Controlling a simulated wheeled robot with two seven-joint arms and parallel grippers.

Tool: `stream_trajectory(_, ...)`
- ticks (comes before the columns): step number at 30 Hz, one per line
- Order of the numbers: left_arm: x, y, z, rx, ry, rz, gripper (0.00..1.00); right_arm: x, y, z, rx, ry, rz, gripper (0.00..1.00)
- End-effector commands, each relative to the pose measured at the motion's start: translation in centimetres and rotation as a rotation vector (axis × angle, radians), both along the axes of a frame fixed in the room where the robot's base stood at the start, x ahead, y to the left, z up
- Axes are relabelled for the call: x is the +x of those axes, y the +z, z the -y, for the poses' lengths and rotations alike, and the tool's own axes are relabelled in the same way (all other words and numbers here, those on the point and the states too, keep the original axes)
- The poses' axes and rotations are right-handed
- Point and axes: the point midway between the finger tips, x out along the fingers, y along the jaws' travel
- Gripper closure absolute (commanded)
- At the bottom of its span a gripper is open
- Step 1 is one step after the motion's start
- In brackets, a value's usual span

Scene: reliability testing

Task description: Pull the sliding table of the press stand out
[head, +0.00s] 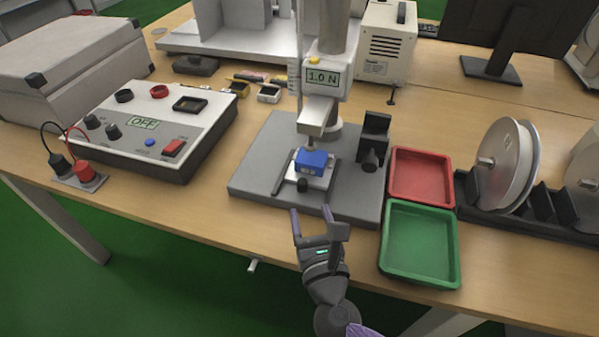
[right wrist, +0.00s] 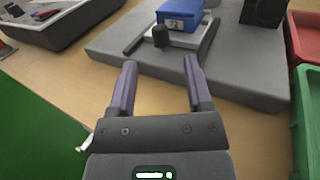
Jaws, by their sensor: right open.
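The press stand (head: 258,165) has a grey base plate, a column and a head with a display reading 1.0 N. Its small sliding table (head: 318,183) lies on the base below the press head and carries a blue block (head: 311,161). A dark knob (head: 302,186) stands at the table's front; the knob also shows in the right wrist view (right wrist: 161,36). My right gripper (head: 315,213) is open and empty at the front edge of the base, short of the knob and pointing toward it. The left gripper is not in view.
A red tray (head: 421,177) and a green tray (head: 420,245) sit right of the base. A black block with a knob (head: 373,140) stands on the base's right side. A control box (head: 150,125) marked OFF is at left. Spools (head: 507,165) stand at right.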

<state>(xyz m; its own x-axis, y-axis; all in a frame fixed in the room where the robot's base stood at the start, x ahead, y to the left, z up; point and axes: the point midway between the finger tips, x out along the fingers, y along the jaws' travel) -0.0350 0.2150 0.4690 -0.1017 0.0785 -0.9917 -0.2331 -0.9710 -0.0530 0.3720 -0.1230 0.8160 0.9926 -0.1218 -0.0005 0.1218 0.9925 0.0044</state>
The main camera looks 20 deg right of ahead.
Motion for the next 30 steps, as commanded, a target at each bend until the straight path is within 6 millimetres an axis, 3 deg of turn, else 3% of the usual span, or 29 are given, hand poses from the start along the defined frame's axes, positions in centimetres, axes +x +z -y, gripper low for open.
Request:
stream_trajectory(6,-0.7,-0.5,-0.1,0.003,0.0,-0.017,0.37,5.3,0.0,0.6,0.003,-0.001,0.002,0.36)
stream_trajectory(9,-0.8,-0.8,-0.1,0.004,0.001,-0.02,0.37,6.9,-0.1,0.9,0.004,-0.001,0.001,0.36)
stream_trajectory(15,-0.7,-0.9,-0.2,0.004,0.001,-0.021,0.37,8.3,0.0,1.0,0.004,0.0,-0.001,0.36)
stream_trajectory(22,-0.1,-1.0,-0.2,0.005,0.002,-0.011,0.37,8.4,0.0,1.0,0.004,0.0,-0.001,0.36)
stream_trajectory(30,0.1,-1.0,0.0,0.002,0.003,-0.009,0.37,8.4,0.0,1.0,0.004,0.0,-0.001,0.91)
